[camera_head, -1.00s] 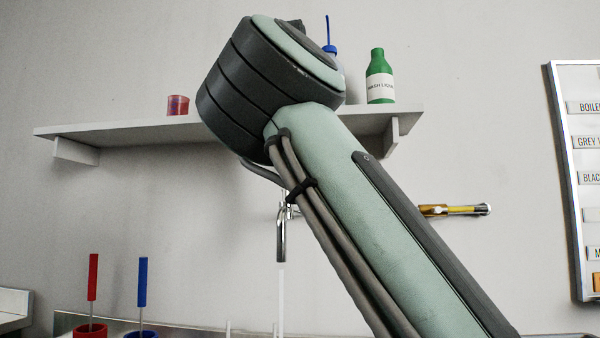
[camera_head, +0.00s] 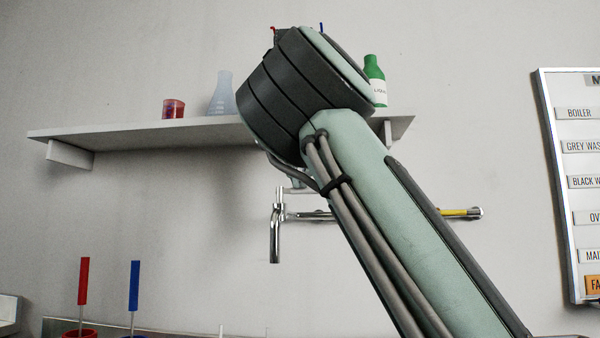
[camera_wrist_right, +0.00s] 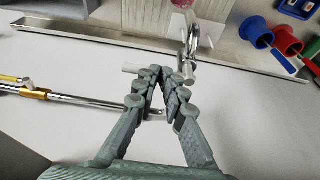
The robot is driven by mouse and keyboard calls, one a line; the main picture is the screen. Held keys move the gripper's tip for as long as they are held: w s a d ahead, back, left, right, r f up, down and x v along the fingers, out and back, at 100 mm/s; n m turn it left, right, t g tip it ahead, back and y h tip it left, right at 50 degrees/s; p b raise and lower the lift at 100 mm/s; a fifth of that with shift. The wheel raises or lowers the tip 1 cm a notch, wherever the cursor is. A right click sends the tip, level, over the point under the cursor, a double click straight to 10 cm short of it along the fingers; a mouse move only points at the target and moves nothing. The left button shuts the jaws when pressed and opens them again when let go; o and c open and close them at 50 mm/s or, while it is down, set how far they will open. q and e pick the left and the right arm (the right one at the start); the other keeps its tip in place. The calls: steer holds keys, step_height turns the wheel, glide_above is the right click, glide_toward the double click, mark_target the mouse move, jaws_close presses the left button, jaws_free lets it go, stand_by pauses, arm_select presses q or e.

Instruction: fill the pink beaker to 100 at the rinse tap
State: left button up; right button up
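The rinse tap (camera_head: 276,235) is on the wall in the head view, with no stream below its spout; its chrome spout also shows in the right wrist view (camera_wrist_right: 190,45). A pink vessel, seemingly the pink beaker (camera_wrist_right: 183,3), is cut off at the top edge of the right wrist view beyond the spout. Its fill level cannot be read. My right gripper (camera_wrist_right: 158,72) is beside the tap's pipe, fingertips together with nothing visible between them. A short pale cylinder (camera_wrist_right: 132,68) lies beside the tips; contact is unclear. My left gripper is out of view.
A wall shelf (camera_head: 130,135) holds a red cup (camera_head: 173,108), a pale flask (camera_head: 222,95) and a green bottle (camera_head: 375,80). Red (camera_head: 83,280) and blue (camera_head: 134,285) handles stand at lower left. A label board (camera_head: 580,200) hangs at right.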

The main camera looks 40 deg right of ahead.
steer(key=shift+o, duration=1)
steer(key=shift+w+d+f, duration=0.1)
steer(key=shift+f, duration=0.25)
steer(key=shift+r, duration=0.1)
